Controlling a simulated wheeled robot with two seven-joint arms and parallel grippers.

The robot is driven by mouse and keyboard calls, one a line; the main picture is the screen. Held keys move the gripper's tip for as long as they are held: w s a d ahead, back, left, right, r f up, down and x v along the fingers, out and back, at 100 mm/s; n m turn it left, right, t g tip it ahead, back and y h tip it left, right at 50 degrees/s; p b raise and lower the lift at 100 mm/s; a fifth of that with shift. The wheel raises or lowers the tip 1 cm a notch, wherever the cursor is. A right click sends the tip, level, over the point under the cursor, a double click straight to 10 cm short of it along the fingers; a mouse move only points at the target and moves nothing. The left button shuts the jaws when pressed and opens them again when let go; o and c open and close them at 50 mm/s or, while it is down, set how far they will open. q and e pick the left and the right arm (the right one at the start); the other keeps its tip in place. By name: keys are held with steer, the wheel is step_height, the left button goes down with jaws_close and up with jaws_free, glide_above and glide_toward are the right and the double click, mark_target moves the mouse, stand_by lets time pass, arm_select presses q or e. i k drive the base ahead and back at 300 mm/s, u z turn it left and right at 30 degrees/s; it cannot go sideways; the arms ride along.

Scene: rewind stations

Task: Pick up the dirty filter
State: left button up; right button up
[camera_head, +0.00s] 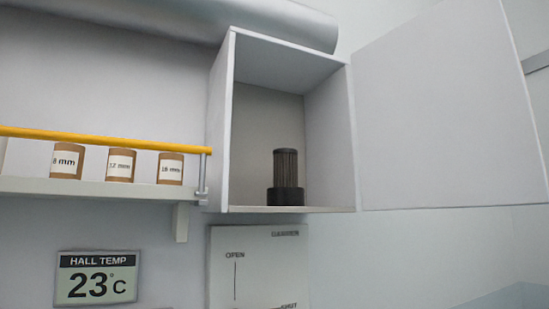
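A dark cylindrical filter (286,172) with a ribbed body and a wider black base stands upright in an open white wall cabinet (216,130). It is on the cabinet floor, right of the middle. From this view I cannot tell how dirty it is. Neither of my grippers shows in the head view.
The cabinet door (445,110) is swung wide open to the right. At left, a shelf (90,188) with a yellow rail (100,138) holds labelled brown rolls (120,165). A panel marked OPEN (255,268) and a temperature sign (97,278) are below. A large pipe (270,20) runs above.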

mark_target(286, 174)
steer(key=z, duration=1.75)
steer(key=k, duration=0.9)
steer(key=u, duration=1.35)
steer(key=i, duration=0.5)
steer(key=u, duration=0.05)
